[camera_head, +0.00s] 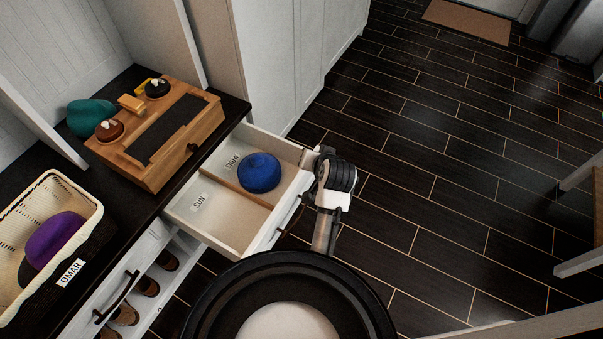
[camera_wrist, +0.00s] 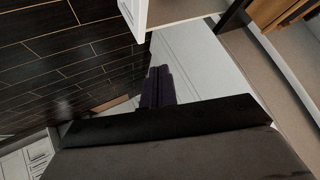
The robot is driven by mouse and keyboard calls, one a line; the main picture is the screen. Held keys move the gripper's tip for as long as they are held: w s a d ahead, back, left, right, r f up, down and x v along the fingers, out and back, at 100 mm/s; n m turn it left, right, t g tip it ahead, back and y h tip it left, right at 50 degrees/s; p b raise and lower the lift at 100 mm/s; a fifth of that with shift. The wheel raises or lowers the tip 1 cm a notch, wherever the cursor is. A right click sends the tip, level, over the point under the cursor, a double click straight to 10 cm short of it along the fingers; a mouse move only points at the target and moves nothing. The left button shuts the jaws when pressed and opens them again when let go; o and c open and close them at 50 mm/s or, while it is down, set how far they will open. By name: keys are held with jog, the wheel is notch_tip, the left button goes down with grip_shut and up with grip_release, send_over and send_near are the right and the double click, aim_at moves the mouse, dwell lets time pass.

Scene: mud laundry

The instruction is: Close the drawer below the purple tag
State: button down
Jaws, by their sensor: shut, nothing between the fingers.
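An open drawer (camera_head: 215,235) sticks out from under the dark counter. It is pale, with a wooden divider, labels reading SUN and another word, and a blue rounded item (camera_head: 259,172) in the far compartment. Its dark handle (camera_head: 290,214) is partly hidden by my arm. My gripper (camera_head: 313,162) is at the far outer corner of this drawer, close to its front; I cannot tell whether it touches. In the wrist view the dark fingers (camera_wrist: 157,86) are together and empty, in front of a pale panel (camera_wrist: 205,65). I cannot make out a purple tag.
A wooden box (camera_head: 160,140) stands on the counter above the drawer. A white basket (camera_head: 85,195) labelled OMAR holds a purple hat (camera_head: 56,240). A closed drawer (camera_head: 120,290) and shoes (camera_head: 145,286) are below.

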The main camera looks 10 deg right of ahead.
jog(key=s+d+f+m+g+y, duration=0.1)
jog(key=s+d+f+m+g, duration=0.1)
jog(key=s+f, duration=0.55)
send_near(299, 185)
notch_tip(299, 185, down, 4)
jog(key=d, duration=0.3)
jog(key=w+a, duration=0.2)
jog(key=shift+w+a+p, duration=0.1)
jog(key=shift+a+p, duration=0.3)
jog(key=shift+w+a+f, duration=0.1)
jog(key=shift+w+a, duration=0.2)
jog(key=shift+a, duration=0.15)
jog(key=w+a+b, duration=0.2)
jog(key=w+a, duration=0.6)
jog(key=a, duration=0.4)
jog(key=w+a+b, duration=0.3)
jog(key=w+a, duration=0.6)
jog(key=a, duration=0.3)
jog(key=shift+w, duration=0.25)
